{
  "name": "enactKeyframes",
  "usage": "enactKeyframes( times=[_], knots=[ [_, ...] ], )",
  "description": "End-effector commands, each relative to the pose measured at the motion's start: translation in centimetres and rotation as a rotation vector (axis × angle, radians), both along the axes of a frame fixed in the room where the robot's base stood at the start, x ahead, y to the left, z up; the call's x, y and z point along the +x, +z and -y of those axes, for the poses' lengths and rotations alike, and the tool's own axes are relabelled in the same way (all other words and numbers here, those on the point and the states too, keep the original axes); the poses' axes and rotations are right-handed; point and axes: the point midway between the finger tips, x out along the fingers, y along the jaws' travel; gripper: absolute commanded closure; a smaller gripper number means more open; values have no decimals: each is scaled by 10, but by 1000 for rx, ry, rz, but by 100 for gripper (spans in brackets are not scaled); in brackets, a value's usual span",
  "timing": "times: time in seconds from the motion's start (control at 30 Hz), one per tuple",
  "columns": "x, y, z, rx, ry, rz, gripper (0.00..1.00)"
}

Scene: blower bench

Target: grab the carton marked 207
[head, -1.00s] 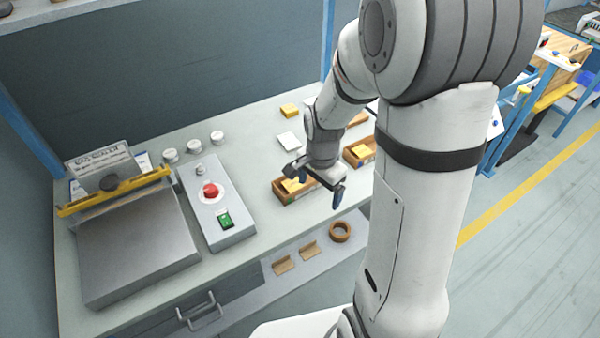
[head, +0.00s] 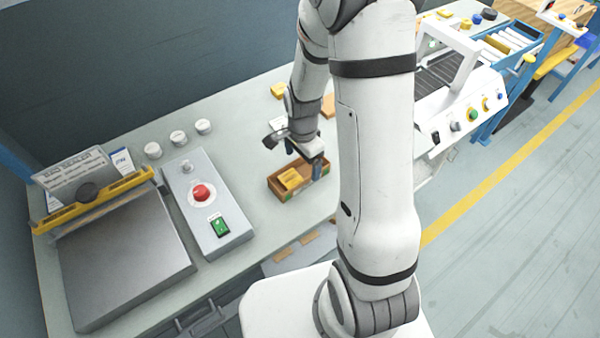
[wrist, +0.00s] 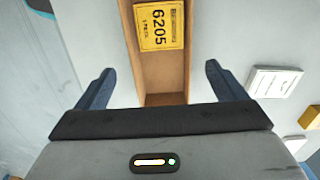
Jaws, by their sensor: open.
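No carton with a readable 207 shows. A yellow carton marked 6205 (wrist: 160,26) lies in an open wooden tray (wrist: 178,75) in the wrist view. In the head view a yellow carton (head: 290,178) sits in a wooden tray (head: 302,191) on the bench; its marking is too small to read. My gripper (head: 293,154) is open and empty, close above the back of that tray. In the wrist view its two fingers (wrist: 158,70) stand apart on either side of the tray's line. Another yellow carton (head: 278,91) lies farther back, marking unreadable.
A bag sealer (head: 125,260) and a control box with a red button (head: 202,193) stand left on the bench. Several white round pieces (head: 178,138) stand behind them. A white block (wrist: 274,81) lies right of the tray in the wrist view. A conveyor machine (head: 455,110) stands at right.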

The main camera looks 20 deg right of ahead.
Motion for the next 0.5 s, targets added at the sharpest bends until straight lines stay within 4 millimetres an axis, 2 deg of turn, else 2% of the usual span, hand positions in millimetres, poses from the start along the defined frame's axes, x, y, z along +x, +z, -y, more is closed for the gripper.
enactKeyframes(
  times=[0.3,0.5],
  knots=[
    [3,-37,3,0,-3,-3,9],
    [4,-47,3,0,-4,0,9]
  ],
)
